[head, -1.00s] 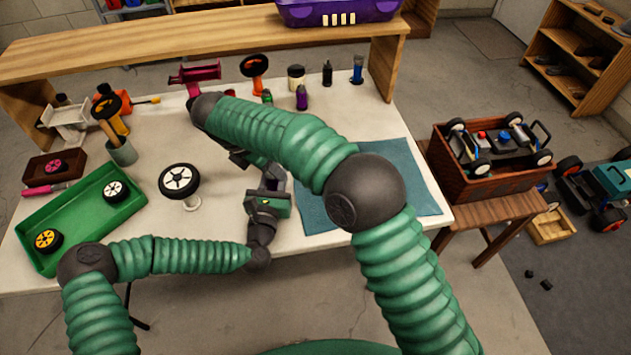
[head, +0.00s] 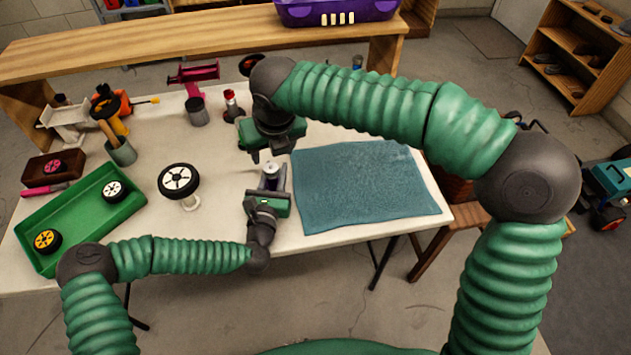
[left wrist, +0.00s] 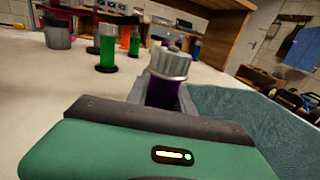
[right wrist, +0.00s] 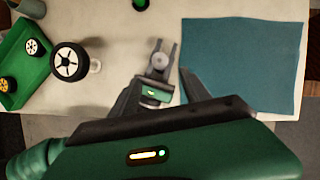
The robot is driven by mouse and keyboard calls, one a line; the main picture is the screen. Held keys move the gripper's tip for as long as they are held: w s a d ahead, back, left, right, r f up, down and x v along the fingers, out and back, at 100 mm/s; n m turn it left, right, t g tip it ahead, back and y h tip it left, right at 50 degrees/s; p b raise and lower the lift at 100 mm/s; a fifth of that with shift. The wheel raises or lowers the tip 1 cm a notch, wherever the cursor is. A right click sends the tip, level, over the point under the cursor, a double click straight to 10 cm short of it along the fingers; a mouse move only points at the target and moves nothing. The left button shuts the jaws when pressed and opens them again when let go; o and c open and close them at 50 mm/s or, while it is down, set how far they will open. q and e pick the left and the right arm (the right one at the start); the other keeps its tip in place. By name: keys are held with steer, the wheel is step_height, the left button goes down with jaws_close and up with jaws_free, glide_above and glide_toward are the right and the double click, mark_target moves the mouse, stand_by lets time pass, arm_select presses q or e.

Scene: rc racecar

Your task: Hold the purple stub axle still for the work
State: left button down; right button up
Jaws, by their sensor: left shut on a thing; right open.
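The purple stub axle (left wrist: 160,93) stands upright with a ridged silver cap on top. My left gripper (left wrist: 163,105) is shut around its purple body, at the near part of the table. The stub axle (head: 270,171) also shows in the head view between my left gripper's fingers (head: 270,182). Whether its foot touches the table is hidden. My right gripper (head: 265,155) is open and empty, pointing down just above and behind the axle. In the right wrist view the silver cap (right wrist: 160,61) shows beyond my right gripper's spread fingers (right wrist: 158,92).
A blue-green mat (head: 365,185) lies right of the axle. A white-hubbed wheel on a stand (head: 179,181) is to the left, beside a green tray (head: 125,208). A green cylinder (left wrist: 107,47) stands behind the axle. My right arm hides much of the back right.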

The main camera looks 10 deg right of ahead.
steer(key=d+f+m+y, duration=0.2)
steer(key=f+m, duration=0.2)
steer(key=m, duration=0.3)
steer(key=w+d+f+m+y, duration=0.1)
steer(key=d+f+m+y, duration=0.1)
steer(key=m, duration=0.6)
steer(key=w+d+f+m+y, duration=0.1)
steer(key=d+f+m+y, duration=0.2)
steer(key=f+m, duration=0.3)
steer(key=shift+f+m+g+y, duration=0.25)
steer(key=shift+m+g+y, duration=0.2)
steer(key=shift+m, duration=0.65)
steer(key=m, duration=0.2)
steer(key=d+f+m+t+y, duration=0.1)
steer(key=m, duration=0.1)
steer(key=d+f+m, duration=0.1)
steer(key=m, duration=0.2)
steer(key=shift+s+f+t, duration=0.2)
steer(key=shift+s+t, duration=0.05)
steer(key=shift+s, duration=0.05)
steer(key=shift+d+f+m+y, duration=0.15)
steer(key=shift+m+y, duration=0.05)
steer(key=shift+m, duration=0.35)
steer(key=shift+d+f+m+y, duration=0.1)
steer(key=shift+d+m+y, duration=0.05)
steer(key=shift+m, duration=0.4)
